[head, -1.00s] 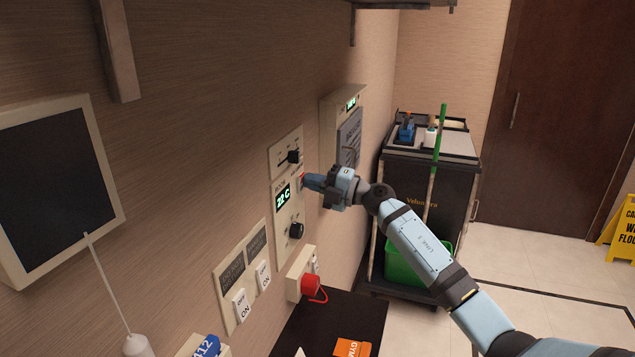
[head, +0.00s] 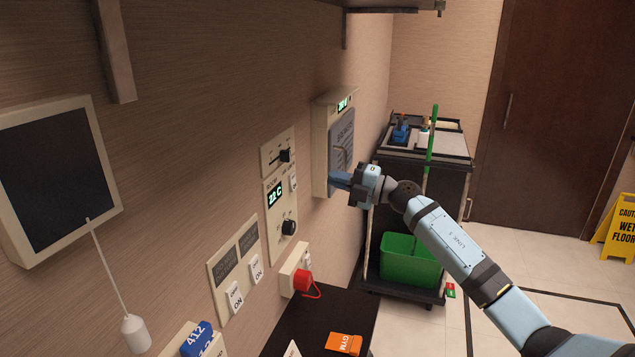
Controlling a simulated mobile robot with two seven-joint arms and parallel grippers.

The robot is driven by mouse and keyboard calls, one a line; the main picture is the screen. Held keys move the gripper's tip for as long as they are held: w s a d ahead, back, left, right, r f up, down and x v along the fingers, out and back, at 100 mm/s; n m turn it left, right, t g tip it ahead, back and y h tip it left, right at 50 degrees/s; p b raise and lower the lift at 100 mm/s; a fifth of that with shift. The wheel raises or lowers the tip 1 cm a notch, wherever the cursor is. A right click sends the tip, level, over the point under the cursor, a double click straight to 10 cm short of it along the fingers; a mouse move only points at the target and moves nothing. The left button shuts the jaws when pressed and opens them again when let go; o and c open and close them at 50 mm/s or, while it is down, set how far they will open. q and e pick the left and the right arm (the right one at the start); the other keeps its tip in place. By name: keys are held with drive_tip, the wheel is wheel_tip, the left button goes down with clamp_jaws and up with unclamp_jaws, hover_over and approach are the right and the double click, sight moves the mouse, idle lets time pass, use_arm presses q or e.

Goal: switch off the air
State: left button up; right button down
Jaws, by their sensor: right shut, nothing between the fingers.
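A beige wall panel (head: 281,247) holds a lit green display (head: 275,195) that reads about 22 C. A small light switch (head: 294,183) sits beside the display, and a black round knob (head: 289,228) sits below it. My right gripper (head: 334,181) is shut and empty. It appears to the right of the switch, apart from it, in front of the lower part of a box with a grey cover (head: 341,140). My left gripper is out of view.
Two labelled ON/OFF rockers (head: 236,298) and a red plug with a cord (head: 301,280) are lower on the wall. A dark shelf (head: 310,322) lies below. A cart with a green bin (head: 408,260) stands behind my right arm. A shelf (head: 400,6) overhangs at the top.

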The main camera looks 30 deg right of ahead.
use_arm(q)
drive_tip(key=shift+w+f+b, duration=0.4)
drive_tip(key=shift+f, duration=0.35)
use_arm(e)
drive_tip(key=v, duration=0.5)
drive_tip(key=shift+w+d+r, duration=0.15)
drive_tip(key=shift+d+r, duration=0.05)
drive_tip(key=shift+r, duration=0.2)
